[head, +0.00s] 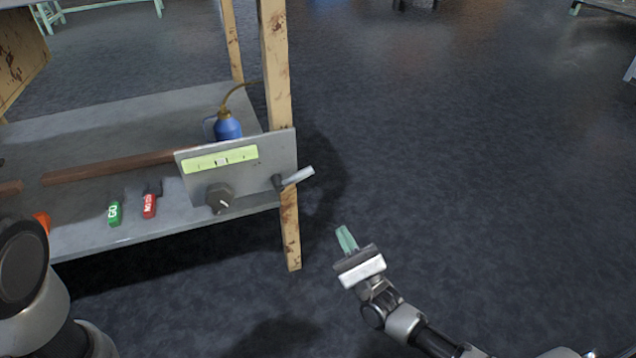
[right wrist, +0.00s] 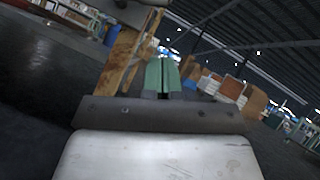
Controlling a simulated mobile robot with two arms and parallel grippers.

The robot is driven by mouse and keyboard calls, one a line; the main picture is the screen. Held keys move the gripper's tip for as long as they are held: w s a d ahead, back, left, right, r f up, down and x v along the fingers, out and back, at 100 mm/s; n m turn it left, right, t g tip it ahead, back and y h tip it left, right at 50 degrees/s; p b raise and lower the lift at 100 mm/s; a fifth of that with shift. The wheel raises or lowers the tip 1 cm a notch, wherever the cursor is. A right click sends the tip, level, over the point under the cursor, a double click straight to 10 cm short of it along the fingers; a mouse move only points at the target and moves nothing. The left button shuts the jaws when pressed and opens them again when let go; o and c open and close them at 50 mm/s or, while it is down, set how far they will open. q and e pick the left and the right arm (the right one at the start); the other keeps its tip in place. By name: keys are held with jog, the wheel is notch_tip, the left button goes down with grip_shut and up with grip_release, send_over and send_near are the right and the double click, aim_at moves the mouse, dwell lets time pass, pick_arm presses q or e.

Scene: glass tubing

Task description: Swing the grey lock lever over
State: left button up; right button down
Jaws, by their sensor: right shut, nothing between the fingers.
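The grey lock lever (head: 298,176) sticks out to the right from the lower right part of an upright grey panel (head: 270,160). Its handle points right and slightly up. My right gripper (head: 346,239) is below and to the right of the lever, clear of it, over the dark floor. Its green fingers are shut together with nothing between them. The shut fingers (right wrist: 162,75) also show in the right wrist view; I cannot make out the lever there. My left gripper is not seen; part of my left arm shows at the lower left.
The panel carries a yellow-green scale (head: 220,159) and a dark knob (head: 220,198). A blue oil can (head: 228,127) stands behind it. Green (head: 114,213) and red (head: 149,205) tags lie left. A wooden post (head: 276,70) rises behind the panel. Floor at right is clear.

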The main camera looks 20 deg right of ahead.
aim_at(294, 175)
jog(key=shift+s+d+f+m, duration=0.2)
jog(key=shift+d+f+m, duration=0.2)
jog(key=shift+f, duration=0.3)
jog(key=shift+w+a, duration=0.1)
jog(key=s+r+b+x, duration=0.1)
jog(key=b+x, duration=0.5)
jog(key=x, duration=0.6)
jog(key=shift+a+r, duration=0.5)
jog(key=shift+r, duration=0.2)
jog(key=shift+r, duration=0.1)
jog(key=shift+r+n+g+y+p, duration=0.2)
jog(key=shift+n+g+y+p, duration=0.1)
jog(key=shift+n+p, duration=0.35)
